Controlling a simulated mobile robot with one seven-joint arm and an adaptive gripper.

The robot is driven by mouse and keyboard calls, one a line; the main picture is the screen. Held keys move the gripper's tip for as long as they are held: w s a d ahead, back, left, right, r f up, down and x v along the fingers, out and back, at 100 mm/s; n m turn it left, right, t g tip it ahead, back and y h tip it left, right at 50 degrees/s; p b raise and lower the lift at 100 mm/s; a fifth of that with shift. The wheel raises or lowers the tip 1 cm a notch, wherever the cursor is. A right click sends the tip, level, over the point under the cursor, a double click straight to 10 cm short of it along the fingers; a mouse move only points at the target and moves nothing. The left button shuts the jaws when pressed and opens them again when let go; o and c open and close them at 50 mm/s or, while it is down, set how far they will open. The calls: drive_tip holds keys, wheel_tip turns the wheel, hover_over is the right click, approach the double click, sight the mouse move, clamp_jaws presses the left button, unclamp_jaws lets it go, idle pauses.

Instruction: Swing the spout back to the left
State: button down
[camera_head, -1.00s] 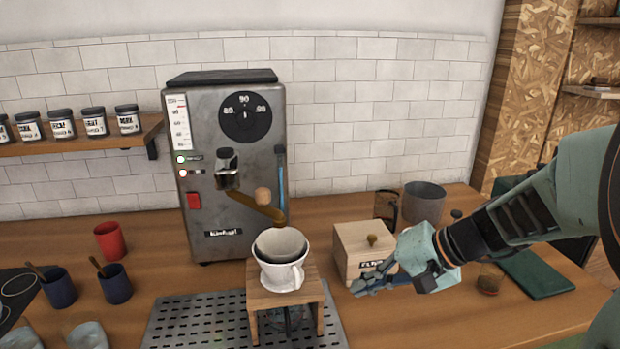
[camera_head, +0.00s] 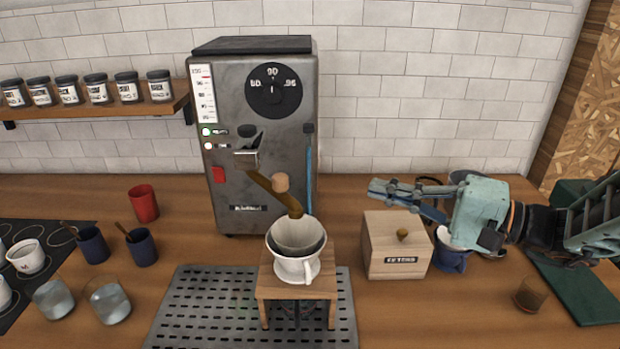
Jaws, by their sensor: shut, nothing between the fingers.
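The spout (camera_head: 262,182) is a brass arm on the front of the grey metal machine (camera_head: 262,120). It slants down to the right and carries a round wooden knob (camera_head: 281,182). Its lower end is just above the white dripper (camera_head: 296,268), which holds a filter and stands on a wooden stand (camera_head: 297,292). My gripper (camera_head: 378,192) is to the right of the spout, apart from it, above and behind the wooden box. Its fingers point left, shut and empty.
The wooden box (camera_head: 393,262) with a brass knob is right of the dripper, beside a blue cup (camera_head: 451,258). A perforated drip tray (camera_head: 200,310) is under the stand. A red cup (camera_head: 144,204) and blue cups are on the left. The counter between machine and box is clear.

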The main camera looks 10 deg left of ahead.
drive_tip(key=a+p, duration=0.2)
drive_tip(key=a, duration=1.1)
drive_tip(key=shift+w+f+p, duration=0.25)
drive_tip(key=shift+p, duration=0.15)
drive_tip(key=shift+s+a+f+b, duration=0.1)
drive_tip(key=shift+s+a+b, duration=0.1)
drive_tip(key=shift+b, duration=0.25)
